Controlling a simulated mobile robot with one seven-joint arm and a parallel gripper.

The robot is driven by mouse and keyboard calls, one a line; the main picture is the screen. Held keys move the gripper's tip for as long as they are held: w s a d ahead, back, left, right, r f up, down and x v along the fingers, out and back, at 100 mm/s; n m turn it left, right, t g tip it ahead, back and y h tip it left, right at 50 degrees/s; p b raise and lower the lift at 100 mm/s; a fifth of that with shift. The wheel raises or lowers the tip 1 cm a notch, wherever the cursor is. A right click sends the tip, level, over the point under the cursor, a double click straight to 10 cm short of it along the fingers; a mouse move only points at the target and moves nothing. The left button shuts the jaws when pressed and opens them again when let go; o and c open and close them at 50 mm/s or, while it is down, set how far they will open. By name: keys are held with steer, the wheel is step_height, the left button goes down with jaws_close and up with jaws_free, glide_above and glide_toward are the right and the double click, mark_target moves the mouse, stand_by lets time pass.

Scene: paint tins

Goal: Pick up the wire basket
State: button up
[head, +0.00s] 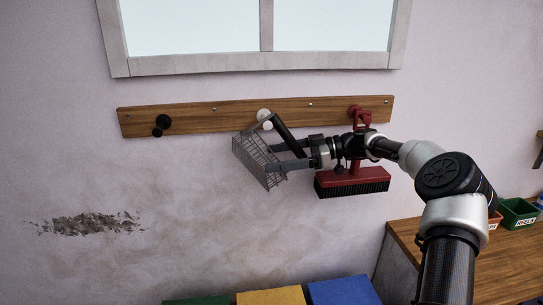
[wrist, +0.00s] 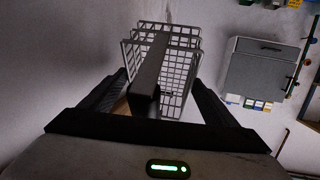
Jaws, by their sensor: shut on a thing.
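The wire basket (head: 257,160) is a grey mesh box with a thick dark handle (head: 288,135). In the head view it is tilted in front of the wall, just below the white peg (head: 264,115). I cannot tell whether it touches the peg. My gripper (head: 268,158) is shut on the basket, with its two fingers set well apart. In the wrist view the basket (wrist: 178,70) shows beyond and between my fingers (wrist: 160,100), with the dark handle crossing in front of the mesh. The exact finger contact is hard to see.
A wooden peg rail (head: 210,112) runs below the window. A black peg (head: 161,124) is at left; a red brush (head: 352,183) hangs at right, close behind my arm. Green, yellow (head: 271,297) and blue boxes stand below. A wooden bench (head: 480,270) is at right.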

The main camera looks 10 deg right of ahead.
steer(key=shift+r, duration=0.2)
steer(key=shift+r, duration=0.2)
steer(key=s+b, duration=0.1)
steer(key=s, duration=0.5)
steer(key=s+b, duration=0.1)
steer(key=s, duration=0.5)
steer(key=s+b, duration=0.1)
steer(key=s, duration=0.5)
steer(key=shift+r+b, duration=0.3)
steer(key=shift+r, duration=0.1)
steer(key=o, duration=0.7)
steer(key=shift+c, duration=1.1)
